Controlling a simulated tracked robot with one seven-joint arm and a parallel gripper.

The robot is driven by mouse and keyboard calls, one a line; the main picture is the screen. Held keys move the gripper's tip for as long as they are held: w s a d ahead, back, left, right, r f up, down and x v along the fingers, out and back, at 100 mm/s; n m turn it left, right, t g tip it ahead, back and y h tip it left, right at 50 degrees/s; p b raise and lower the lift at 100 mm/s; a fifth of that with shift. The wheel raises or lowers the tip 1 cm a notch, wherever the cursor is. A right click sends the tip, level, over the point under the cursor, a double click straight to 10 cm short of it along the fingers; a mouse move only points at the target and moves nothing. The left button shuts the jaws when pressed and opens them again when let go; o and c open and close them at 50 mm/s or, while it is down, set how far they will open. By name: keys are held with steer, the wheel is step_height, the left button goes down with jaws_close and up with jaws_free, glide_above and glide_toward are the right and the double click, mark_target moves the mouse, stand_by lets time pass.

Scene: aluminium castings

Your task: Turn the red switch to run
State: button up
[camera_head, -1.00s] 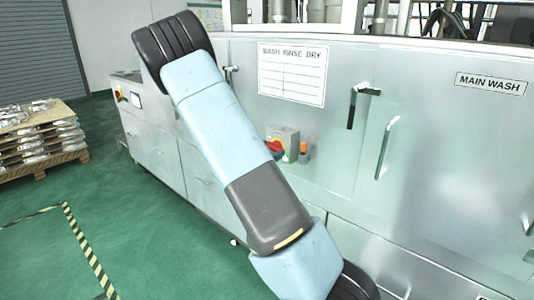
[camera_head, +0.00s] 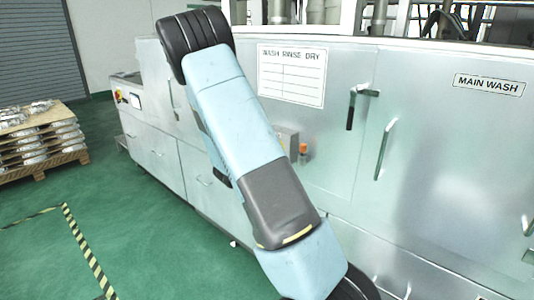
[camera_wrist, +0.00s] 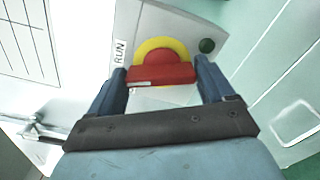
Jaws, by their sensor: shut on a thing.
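The red switch (camera_wrist: 162,73) shows in the wrist view as a red bar handle on a yellow ring, on a grey switch box (camera_wrist: 190,20). The bar lies across the picture. My gripper (camera_wrist: 161,78) is shut on it, with one blue finger at each end of the bar. A "RUN" label (camera_wrist: 119,52) is to the left of the yellow ring.
The box is on the front of a metal washing machine (camera_head: 335,150) with door handles (camera_head: 386,148) to the right. A green round button (camera_wrist: 207,46) is right of the switch. A loaded pallet (camera_head: 40,168) stands far left.

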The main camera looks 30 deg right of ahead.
steer(key=m, duration=0.5)
steer(key=shift+s+d+f, duration=0.1)
steer(key=shift+s+f, duration=0.15)
steer(key=shift+f, duration=0.1)
steer(key=shift+m, duration=0.4)
steer(key=shift+c, duration=0.2)
steer(key=o, duration=0.9)
steer(key=shift+w, duration=0.1)
steer(key=shift+o, duration=0.2)
steer(key=shift+r, duration=0.15)
steer(key=shift+w, duration=0.1)
steer(key=v, duration=1.4)
steer(key=shift+d, duration=0.1)
